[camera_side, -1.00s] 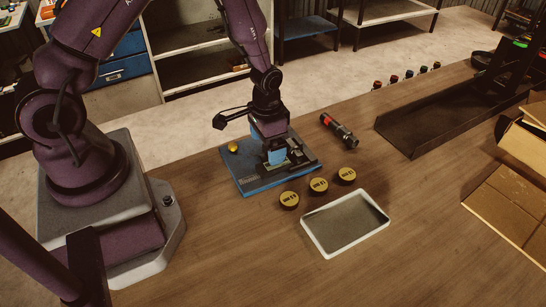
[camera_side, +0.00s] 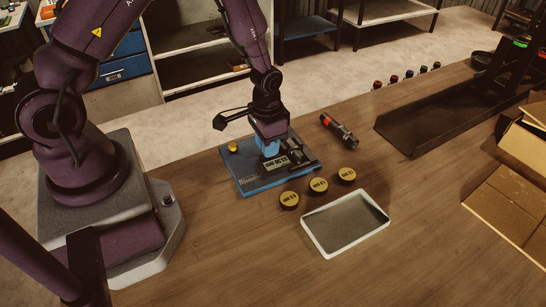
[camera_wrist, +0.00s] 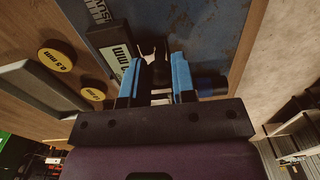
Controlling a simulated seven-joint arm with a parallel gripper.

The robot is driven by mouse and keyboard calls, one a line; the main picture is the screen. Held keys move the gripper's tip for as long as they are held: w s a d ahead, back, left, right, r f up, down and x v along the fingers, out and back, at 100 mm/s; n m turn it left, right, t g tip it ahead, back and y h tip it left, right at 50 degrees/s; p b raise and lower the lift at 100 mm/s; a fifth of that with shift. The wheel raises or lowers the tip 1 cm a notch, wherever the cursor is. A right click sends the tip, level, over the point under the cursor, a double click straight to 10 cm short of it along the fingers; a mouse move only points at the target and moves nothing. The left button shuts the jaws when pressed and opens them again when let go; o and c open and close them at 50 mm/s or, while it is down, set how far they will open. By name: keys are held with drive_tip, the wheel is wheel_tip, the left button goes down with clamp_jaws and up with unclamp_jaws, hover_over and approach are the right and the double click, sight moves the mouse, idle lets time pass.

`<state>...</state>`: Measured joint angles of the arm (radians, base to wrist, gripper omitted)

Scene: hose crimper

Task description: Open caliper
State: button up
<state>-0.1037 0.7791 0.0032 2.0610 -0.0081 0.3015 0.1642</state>
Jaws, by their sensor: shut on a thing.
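The caliper lies on a blue board (camera_side: 252,181) on the wooden table. Its body is dark, and its pale display (camera_side: 277,163) faces up in the side view. In the wrist view the display (camera_wrist: 118,58) is at the left of my fingers, partly cut off by them. Pale metal tips (camera_wrist: 150,47) show just beyond the fingers. My gripper (camera_side: 268,148) points down at the back of the caliper, with blue fingers. In the wrist view the fingers (camera_wrist: 156,78) are shut on a dark part of the caliper between them. The grip itself is partly hidden.
Three yellow-topped discs (camera_side: 318,185) lie in front of the board. A white-rimmed tray (camera_side: 310,235) is nearer the front. A black cylinder with a red band (camera_side: 339,131) lies behind right. A small yellow knob (camera_side: 233,147) is at the board's left. A black trough (camera_side: 420,139) is farther right.

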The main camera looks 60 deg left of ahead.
drive_tip(key=shift+s, duration=0.7)
drive_tip(key=o, duration=1.5)
wheel_tip(320, 180, up, 9)
idle(0.6)
